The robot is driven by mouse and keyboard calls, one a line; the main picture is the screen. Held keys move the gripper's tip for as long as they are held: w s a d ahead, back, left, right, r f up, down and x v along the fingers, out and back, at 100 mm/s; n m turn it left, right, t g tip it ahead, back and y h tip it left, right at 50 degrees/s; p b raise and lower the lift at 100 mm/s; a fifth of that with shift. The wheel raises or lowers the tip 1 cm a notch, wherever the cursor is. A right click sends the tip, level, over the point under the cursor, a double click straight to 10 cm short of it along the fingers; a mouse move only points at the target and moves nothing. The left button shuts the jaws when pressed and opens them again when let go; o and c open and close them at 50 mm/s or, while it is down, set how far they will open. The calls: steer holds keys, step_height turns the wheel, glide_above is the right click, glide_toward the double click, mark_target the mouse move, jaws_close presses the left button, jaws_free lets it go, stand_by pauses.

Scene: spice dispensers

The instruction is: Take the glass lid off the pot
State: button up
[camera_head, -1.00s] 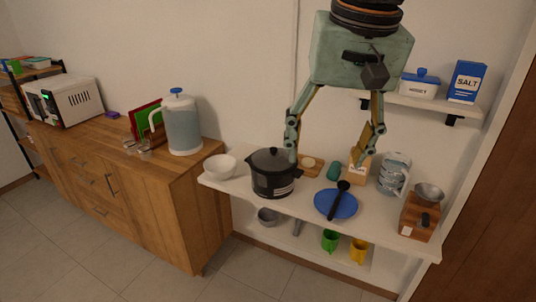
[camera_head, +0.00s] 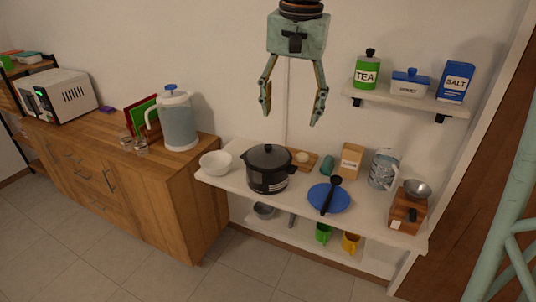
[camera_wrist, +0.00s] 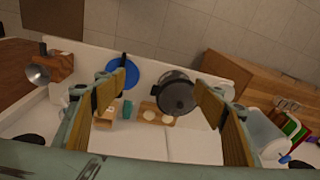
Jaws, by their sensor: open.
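The black pot (camera_head: 268,180) stands on the white counter, with its dark lid (camera_head: 268,157) on top and a small knob at the lid's middle. In the wrist view the pot's lid (camera_wrist: 176,94) shows from above, beside the right-hand finger. My gripper (camera_head: 292,112) is open and empty, held in the air above the pot and a little to its right, with both fingers pointing down. It also shows in the wrist view (camera_wrist: 152,90), fingers spread wide.
A white bowl (camera_head: 215,164) stands left of the pot. A wooden board (camera_head: 306,161), a blue plate (camera_head: 329,197) with a black ladle, and a grinder (camera_head: 407,208) are to the right. A shelf (camera_head: 408,101) with tea, honey and salt containers is up right.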

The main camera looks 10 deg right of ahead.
steer(key=w+f+m+g+p, duration=0.15)
steer(key=w+f+p, duration=0.25)
steer(key=w, duration=1)
steer(key=m+p, duration=0.3)
steer(key=p, duration=0.1)
glide_above(268, 145)
step_height(268, 145, down, 9)
steer(key=shift+d+f+m, duration=0.15)
steer(key=shift+m, duration=0.1)
steer(key=shift+f, duration=0.1)
steer(key=shift+f, duration=4.15)
steer(key=shift+f, duration=0.15)
steer(key=shift+f, duration=2.5)
